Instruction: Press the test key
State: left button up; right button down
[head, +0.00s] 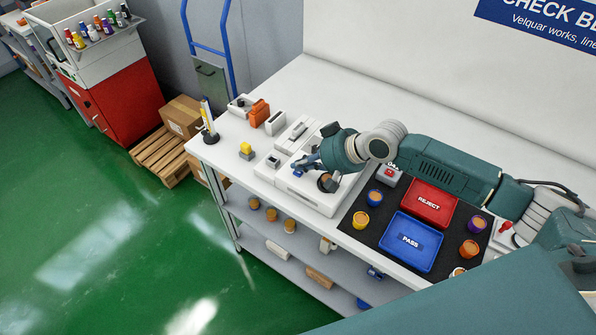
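A white bench tester (318,203) stands on the light worktop, with a low flat body. My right arm reaches in from the right, and my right gripper (314,172) is over the tester, close to its top. Dark blue and brown parts show at the gripper's end; I cannot tell whether the brown part is a finger pad or something on the tester. The gripper hides much of the tester's top, and I cannot make out the test key. My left gripper is not in view.
A black mat (375,235) holds a red REJECT tray (447,220), a blue PASS tray (432,263) and several coloured cups. A small grey-and-red box (390,174) stands behind them. An orange block (259,113) and small devices stand left of the tester.

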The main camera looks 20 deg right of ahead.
aim_at(301, 173)
jog(key=shift+f, duration=0.4)
dwell(0.4)
jog(key=shift+r, duration=0.15)
jog(key=shift+r+p, duration=0.7)
jog(key=shift+p, duration=0.25)
notch_tip(301, 173, up, 5)
jog(key=p, duration=0.5)
dwell(0.4)
